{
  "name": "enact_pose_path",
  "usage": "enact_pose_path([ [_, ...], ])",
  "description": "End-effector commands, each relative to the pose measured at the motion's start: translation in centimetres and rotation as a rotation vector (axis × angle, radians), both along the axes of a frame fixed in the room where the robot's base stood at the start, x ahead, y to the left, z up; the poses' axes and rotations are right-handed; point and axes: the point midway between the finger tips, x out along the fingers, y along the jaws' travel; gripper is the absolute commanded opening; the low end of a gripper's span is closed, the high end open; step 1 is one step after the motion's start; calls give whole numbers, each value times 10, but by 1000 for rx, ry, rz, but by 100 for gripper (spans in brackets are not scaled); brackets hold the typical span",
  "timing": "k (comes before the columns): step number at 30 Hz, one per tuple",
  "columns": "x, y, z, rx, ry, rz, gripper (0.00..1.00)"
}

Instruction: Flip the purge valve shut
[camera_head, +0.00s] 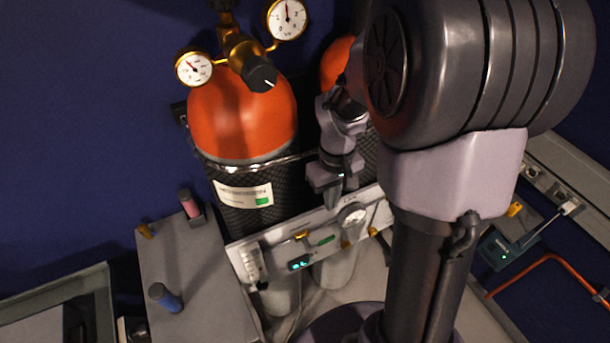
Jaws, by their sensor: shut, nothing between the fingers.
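A pale panel (279,247) stands in front of two orange-topped cylinders, with small brass-yellow valve handles on it. One yellow handle (302,235) sits on its upper middle, above a small lit display (300,262). Another yellow handle (373,231) shows near the right end, partly behind my arm. I cannot read which handle is the purge valve, nor tell its position for sure. My gripper (328,200) is shut and empty. It points down near the panel's top edge, left of the round dial (352,216); contact cannot be told.
The near orange cylinder (242,117) carries brass gauges (287,19) and a black knob (260,74). A grey box (190,270) with pink and blue handles stands left of the panel. My arm hides much of the right side. A bent copper pipe (548,262) runs at right.

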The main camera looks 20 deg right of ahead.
Motion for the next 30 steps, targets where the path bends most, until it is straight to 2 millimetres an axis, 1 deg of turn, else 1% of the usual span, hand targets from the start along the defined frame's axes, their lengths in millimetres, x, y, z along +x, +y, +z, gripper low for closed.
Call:
enact_pose_path([
  [7,0,0,-3,0,-1,-1,0],
  [10,0,1,-13,1,0,-1,0],
  [11,-1,1,-18,1,0,-1,0],
  [21,-1,1,-93,1,1,-3,0],
  [24,-1,1,-112,1,0,-2,0],
  [27,-1,1,-128,1,0,-3,0],
  [30,-1,1,-137,0,-1,-3,0],
])
